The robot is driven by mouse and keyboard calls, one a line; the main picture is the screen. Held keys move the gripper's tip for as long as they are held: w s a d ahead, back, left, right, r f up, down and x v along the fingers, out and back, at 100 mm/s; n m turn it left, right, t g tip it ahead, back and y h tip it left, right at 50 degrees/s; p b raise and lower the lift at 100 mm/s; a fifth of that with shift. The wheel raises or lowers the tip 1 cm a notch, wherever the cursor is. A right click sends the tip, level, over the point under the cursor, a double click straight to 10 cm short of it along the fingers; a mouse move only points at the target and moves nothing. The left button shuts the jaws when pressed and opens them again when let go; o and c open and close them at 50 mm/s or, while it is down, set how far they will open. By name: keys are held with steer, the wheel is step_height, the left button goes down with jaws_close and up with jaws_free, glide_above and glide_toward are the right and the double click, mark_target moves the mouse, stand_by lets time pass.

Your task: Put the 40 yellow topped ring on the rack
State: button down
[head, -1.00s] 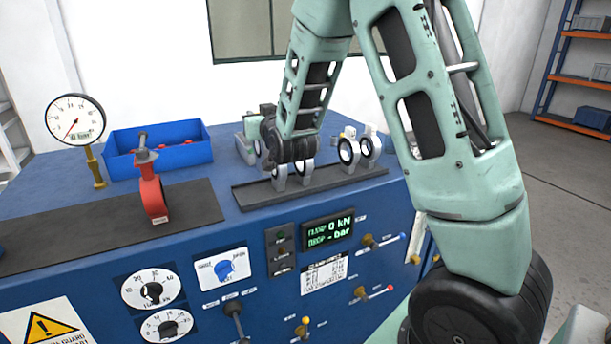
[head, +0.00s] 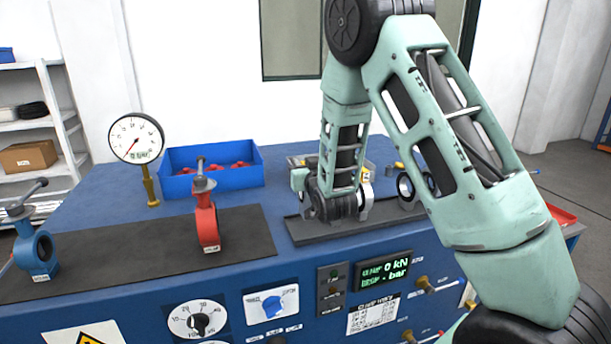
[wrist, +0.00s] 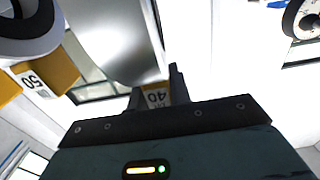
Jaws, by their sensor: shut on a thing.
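In the wrist view, my gripper (wrist: 155,95) is shut on the ring with the yellow top marked 40 (wrist: 157,97). Its shiny silver body (wrist: 118,40) reaches away beyond the fingers. A second yellow topped ring, marked 50 (wrist: 45,75), is apart from it at the left. In the head view, the dark rack (head: 310,232) lies along the blue bench's front right. My wrist is in front of the rack and hides the gripper, the held ring and part of the rack. Whether the held ring touches the rack cannot be seen.
More rings (head: 405,188) stand on the rack's right part, partly behind my arm. A red valve (head: 206,222) and a blue valve (head: 40,255) stand on the dark mat (head: 130,255). A blue bin (head: 210,178) and a pressure gauge (head: 136,138) stand behind the mat.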

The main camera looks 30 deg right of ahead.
mark_target(304, 202)
steer(key=shift+f+p, duration=0.65)
steer(key=shift+f, duration=1.1)
steer(key=shift+f, duration=0.15)
steer(key=c, duration=1.3)
jaws_free()
